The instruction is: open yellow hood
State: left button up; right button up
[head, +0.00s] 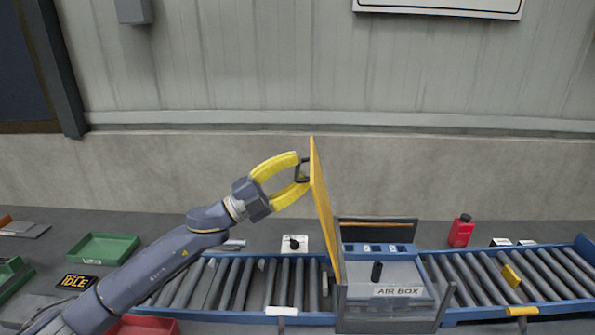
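The yellow hood (324,213) stands raised and almost upright at the left side of the air box (391,290), its top leaning slightly left. A dark handle (302,171) sits on the hood's left face, near the top. My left gripper (303,171), with yellow fingers, is at this handle. Its fingertips are apart, one near the handle's upper end and one near its lower end. I cannot tell whether they grip it. My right gripper is not in view.
A roller conveyor (230,286) runs left of the air box and another (500,275) runs right. A red bottle (461,231) stands behind the right conveyor. A green tray (104,248), an IDLE sign (76,282) and a red tray (143,325) lie at the left.

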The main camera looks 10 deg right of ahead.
pick_arm(q)
grip_shut()
dwell(0.6)
